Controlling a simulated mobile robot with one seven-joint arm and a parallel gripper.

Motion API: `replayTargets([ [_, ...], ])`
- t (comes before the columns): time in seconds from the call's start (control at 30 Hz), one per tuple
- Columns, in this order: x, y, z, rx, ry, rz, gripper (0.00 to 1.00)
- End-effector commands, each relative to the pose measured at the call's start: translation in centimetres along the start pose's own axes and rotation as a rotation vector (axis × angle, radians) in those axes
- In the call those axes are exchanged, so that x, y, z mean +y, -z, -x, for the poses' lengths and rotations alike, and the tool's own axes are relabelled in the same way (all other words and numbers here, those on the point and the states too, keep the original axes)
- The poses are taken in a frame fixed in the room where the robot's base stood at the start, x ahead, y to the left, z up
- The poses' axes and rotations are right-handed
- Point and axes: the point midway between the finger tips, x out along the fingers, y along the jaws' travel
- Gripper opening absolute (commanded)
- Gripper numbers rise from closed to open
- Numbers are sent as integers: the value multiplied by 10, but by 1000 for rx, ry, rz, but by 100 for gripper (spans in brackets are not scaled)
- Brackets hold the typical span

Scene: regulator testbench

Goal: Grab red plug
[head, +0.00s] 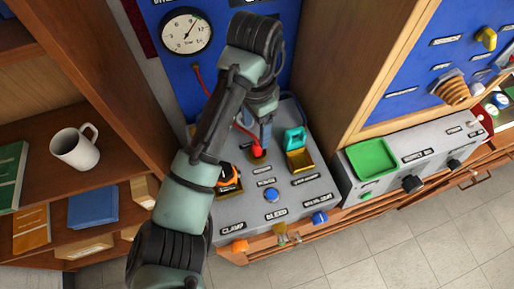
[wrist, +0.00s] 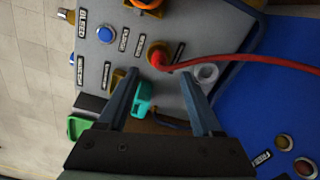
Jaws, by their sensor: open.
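The red plug (head: 257,152) sits in a yellowish socket on the grey bench panel (head: 312,189). In the wrist view the red plug (wrist: 158,57) lies just beyond my fingertips, near the middle between them, with its red cable (wrist: 235,61) running off to the right. My gripper (head: 265,140) is open and empty, pointing down close over the plug. In the wrist view my gripper (wrist: 160,76) shows both fingers apart. The plug does not appear to be held. My arm and gripper hide part of the cable in the head view.
A teal connector (head: 295,138) stands right of the plug, and a black-and-orange part (head: 229,178) lies to its left. A blue button (head: 271,194) is in front. A pressure gauge (head: 185,31) is on the blue back panel. A green tray (head: 372,159) is at the right.

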Motion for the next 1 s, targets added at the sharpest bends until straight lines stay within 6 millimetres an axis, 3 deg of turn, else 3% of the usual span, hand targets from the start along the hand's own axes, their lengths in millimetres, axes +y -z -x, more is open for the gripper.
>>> replayTargets([
  [0.1,0,0,-19,-1,-3,1,66],
  [0.37,1,0,-36,-2,-2,1,66],
  [0.6,3,1,-71,-1,-1,2,66],
  [0.9,2,1,-79,1,2,0,66],
  [1.0,2,1,-79,1,2,0,50],
])
